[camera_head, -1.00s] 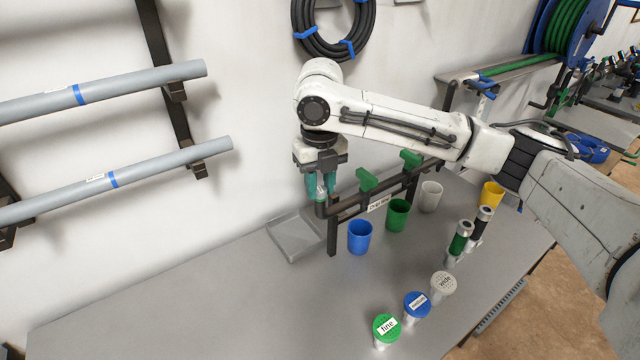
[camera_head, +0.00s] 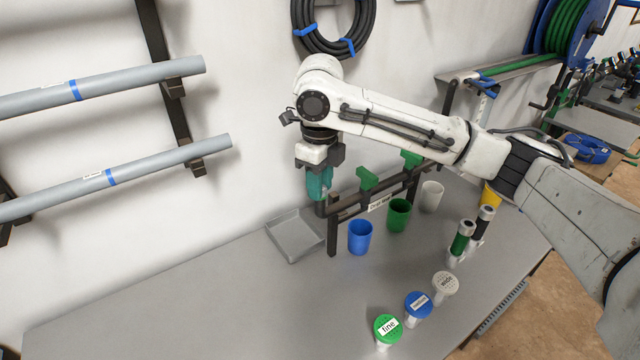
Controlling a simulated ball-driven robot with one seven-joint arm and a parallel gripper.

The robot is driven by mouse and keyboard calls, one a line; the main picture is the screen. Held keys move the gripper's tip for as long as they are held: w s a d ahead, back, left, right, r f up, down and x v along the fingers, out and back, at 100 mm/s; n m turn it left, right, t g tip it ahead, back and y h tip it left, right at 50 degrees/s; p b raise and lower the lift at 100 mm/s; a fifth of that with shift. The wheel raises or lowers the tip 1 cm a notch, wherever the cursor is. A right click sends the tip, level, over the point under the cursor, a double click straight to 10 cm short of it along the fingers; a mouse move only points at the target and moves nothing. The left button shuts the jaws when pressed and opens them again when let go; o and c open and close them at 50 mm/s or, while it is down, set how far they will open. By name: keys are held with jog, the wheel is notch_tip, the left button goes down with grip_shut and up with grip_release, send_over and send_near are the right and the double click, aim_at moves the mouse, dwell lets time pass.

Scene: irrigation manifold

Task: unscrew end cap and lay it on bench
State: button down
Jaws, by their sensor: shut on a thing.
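The manifold (camera_head: 346,209) is a dark pipe on posts with green valve handles on top, standing on the grey bench (camera_head: 200,309). My gripper (camera_head: 318,198) points down at the manifold's left end, its teal fingers shut around the end cap. The cap itself is hidden behind the fingers in this view. I cannot tell whether the cap is still threaded on the pipe.
A shallow grey tray (camera_head: 296,237) lies just left of the manifold. Blue (camera_head: 360,238), green (camera_head: 398,215) and white (camera_head: 432,196) cups stand in front of it. Labelled lids, such as "fine" (camera_head: 387,328), stand near the front edge. The bench's left part is clear.

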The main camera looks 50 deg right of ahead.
jog(key=c, duration=0.8)
grip_release()
jog(key=shift+o, duration=0.5)
jog(key=shift+o, duration=1)
jog(key=shift+r, duration=0.1)
jog(key=shift+r+p, duration=2.95)
jog(key=shift+r, duration=0.7)
